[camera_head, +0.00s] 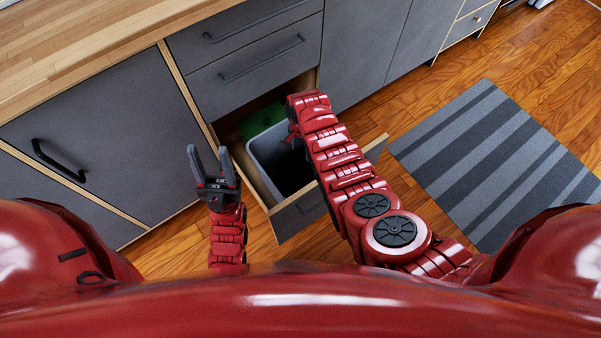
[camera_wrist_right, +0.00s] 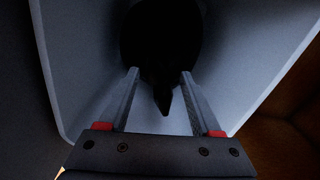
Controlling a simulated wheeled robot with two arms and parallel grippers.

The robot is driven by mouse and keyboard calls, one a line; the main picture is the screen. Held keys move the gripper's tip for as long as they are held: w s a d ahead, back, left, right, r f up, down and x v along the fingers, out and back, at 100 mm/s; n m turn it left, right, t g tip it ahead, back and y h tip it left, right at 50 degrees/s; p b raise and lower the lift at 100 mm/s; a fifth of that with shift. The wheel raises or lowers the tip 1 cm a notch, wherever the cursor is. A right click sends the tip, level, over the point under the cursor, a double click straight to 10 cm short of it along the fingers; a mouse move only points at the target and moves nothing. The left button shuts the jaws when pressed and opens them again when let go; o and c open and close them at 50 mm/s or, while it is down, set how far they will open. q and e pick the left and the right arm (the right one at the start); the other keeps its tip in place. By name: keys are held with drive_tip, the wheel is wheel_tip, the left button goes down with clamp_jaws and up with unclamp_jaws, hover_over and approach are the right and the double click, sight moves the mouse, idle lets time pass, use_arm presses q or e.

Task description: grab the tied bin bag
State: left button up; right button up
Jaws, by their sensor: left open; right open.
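The tied bin bag (camera_wrist_right: 160,35) is a black shape inside the grey bin in the right wrist view. Its narrow tied end points down toward my right gripper (camera_wrist_right: 159,73), between the two open fingers. I cannot tell whether the fingers touch it. In the head view the bin (camera_head: 263,149) stands in the pulled-out drawer, with a dark interior. My right arm reaches over it, and the right gripper is mostly hidden there. My left gripper (camera_head: 208,162) is open and empty, left of the drawer.
The open drawer's front panel (camera_head: 298,214) faces me. A green item (camera_head: 262,119) lies behind the bin. Closed grey cabinets (camera_head: 110,130) and a wooden counter (camera_head: 75,45) are at the left. A striped rug (camera_head: 490,160) lies on the open floor at right.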

wheel_tip(320, 180, down, 4)
drive_tip(key=shift+a+r+b, duration=0.1)
drive_tip(key=shift+b, duration=1.05)
drive_tip(key=shift+r, duration=0.1)
clamp_jaws()
idle(0.3)
